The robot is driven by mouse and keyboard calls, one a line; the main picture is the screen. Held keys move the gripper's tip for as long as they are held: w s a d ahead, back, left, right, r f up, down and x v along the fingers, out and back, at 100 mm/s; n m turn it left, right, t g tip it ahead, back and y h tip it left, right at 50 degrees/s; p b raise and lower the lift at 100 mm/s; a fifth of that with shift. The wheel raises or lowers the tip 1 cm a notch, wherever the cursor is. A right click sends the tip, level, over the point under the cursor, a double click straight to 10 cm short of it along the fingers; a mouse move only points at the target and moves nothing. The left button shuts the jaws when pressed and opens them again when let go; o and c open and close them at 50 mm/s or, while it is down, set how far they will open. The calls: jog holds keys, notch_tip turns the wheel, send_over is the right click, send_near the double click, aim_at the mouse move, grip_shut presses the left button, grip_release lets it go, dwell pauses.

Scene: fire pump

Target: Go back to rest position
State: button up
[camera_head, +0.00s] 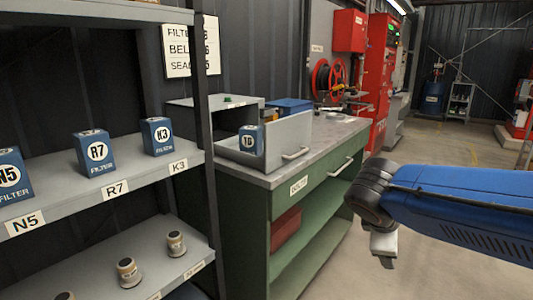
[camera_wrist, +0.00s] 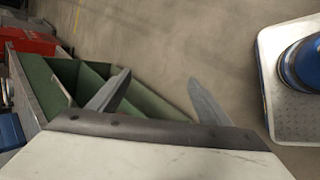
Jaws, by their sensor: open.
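My gripper (camera_wrist: 158,88) shows in the wrist view with its two grey fingers spread wide apart. Nothing is between them; bare floor and part of the green workbench lie beyond. In the head view my blue arm reaches in from the right edge, and the gripper end (camera_head: 384,245) hangs below the dark wrist joint over the floor, to the right of the green workbench (camera_head: 240,225). The fingers are hard to make out there. The gripper is apart from the bench and the shelves.
Shelves at left hold filters N5 (camera_head: 10,175), R7 (camera_head: 94,152) and K3 (camera_head: 157,136). A red cabinet (camera_head: 378,80) stands behind. The floor at right is clear.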

jog(key=s+f+m+y, duration=0.2)
jog(key=s+f+m, duration=0.1)
jog(key=s+m, duration=0.3)
jog(key=s+f+m+y, duration=0.3)
jog(key=s+m, duration=0.4)
jog(key=shift+f, duration=0.35)
